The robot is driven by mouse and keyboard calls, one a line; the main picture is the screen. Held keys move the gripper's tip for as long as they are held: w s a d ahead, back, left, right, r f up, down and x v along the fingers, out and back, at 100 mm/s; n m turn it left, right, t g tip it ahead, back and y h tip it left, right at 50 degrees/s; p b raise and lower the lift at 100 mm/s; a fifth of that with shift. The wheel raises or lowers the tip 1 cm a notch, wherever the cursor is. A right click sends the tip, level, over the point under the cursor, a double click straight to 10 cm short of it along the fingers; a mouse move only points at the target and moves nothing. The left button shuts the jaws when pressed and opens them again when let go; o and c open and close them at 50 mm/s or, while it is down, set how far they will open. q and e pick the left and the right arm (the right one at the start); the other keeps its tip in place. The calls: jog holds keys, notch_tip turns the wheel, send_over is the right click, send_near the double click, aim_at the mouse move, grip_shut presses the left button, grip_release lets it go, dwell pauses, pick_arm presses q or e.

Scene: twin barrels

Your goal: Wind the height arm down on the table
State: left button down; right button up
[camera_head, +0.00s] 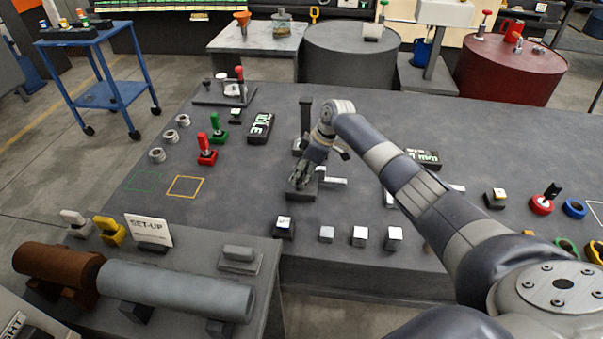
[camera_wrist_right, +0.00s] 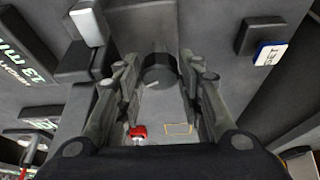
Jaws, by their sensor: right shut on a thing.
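A dark device stands at the middle of the grey table, with an upright post (camera_head: 306,115) and a dark block (camera_head: 300,194) in front of it. A silver bar (camera_head: 332,183) sticks out to the right of the block; I cannot tell for sure which part is the height arm. My right gripper (camera_head: 299,180) reaches down onto this device and hides part of it. In the right wrist view its two fingers stand on either side of a dark round knob (camera_wrist_right: 158,72), shut on it. My left gripper is not in view.
The table (camera_head: 370,115) carries a red-handled clamp (camera_head: 206,152), a green one (camera_head: 217,130), a dark IDLE display (camera_head: 261,127) and several silver blocks (camera_head: 359,236) along the front edge. A SET-UP sign (camera_head: 150,232) and two pipes stand front left. My right arm covers the right middle.

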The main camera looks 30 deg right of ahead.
jog(key=o, duration=1.1)
jog(key=shift+c, duration=0.2)
jog(key=shift+d+r, duration=0.1)
jog(key=shift+r, duration=0.1)
jog(key=shift+r, duration=0.2)
jog(key=v, duration=0.7)
jog(key=shift+s, duration=0.2)
